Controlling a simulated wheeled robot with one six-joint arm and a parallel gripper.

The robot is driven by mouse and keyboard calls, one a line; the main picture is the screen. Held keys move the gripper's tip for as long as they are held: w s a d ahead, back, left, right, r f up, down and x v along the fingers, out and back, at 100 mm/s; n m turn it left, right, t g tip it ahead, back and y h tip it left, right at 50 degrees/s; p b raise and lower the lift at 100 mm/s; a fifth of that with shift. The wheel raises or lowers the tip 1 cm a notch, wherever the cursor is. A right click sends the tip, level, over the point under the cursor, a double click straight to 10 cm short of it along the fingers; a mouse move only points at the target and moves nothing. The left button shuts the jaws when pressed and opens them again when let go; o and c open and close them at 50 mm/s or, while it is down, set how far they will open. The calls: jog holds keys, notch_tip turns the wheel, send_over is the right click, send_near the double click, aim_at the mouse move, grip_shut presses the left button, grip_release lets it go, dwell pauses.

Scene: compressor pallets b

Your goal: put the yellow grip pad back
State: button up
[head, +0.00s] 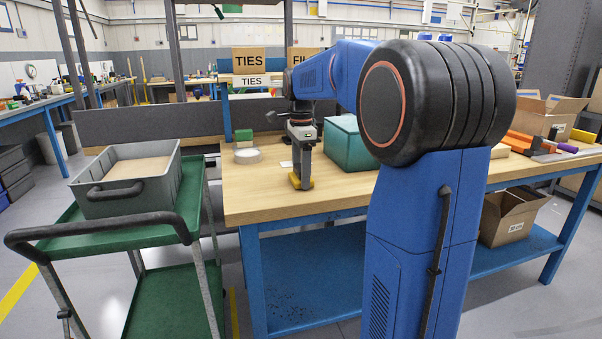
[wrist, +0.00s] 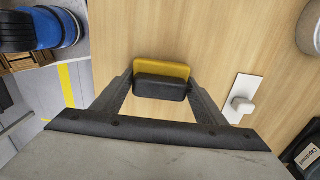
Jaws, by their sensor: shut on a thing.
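My gripper (head: 300,181) points down over the wooden workbench (head: 262,199), near its front left part. In the wrist view its two dark fingers (wrist: 160,88) close in on a small block with a black face and a yellow part behind it. The yellow part, the yellow grip pad (wrist: 163,69), sits between the fingertips. In the head view yellow shows at the very bottom of the gripper, at or just above the bench top; I cannot tell whether it touches.
A teal bin (head: 347,144) stands close right of the gripper. A white ring-shaped item (head: 247,156) and a green block (head: 244,136) lie behind left. A white plate with a knob (wrist: 243,104) is beside the gripper. A green cart (head: 150,228) with a grey tote (head: 135,194) stands left.

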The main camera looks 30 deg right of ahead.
jog(key=shift+f, duration=0.15)
jog(key=o, duration=1.1)
notch_tip(320, 180, up, 12)
jog(key=shift+r, duration=0.15)
jog(key=s+a+f+n+t, duration=0.1)
jog(key=s+a+f+n, duration=0.4)
jog(key=s, duration=0.5)
jog(key=s+a+f+n+t, duration=0.2)
jog(key=s+a+f+n, duration=0.3)
jog(key=s+f+n, duration=0.4)
jog(key=s+a+f+n+t, duration=0.1)
jog(key=s+a+f+n, duration=0.4)
jog(key=s+f, duration=0.5)
jog(key=shift+s+a+f+n+t, duration=0.2)
jog(key=shift+s+n, duration=0.1)
jog(key=shift+n, duration=0.25)
jog(key=shift+s+a+f+n+t, duration=0.2)
jog(key=shift+s+n, duration=0.1)
jog(key=shift+n, duration=0.25)
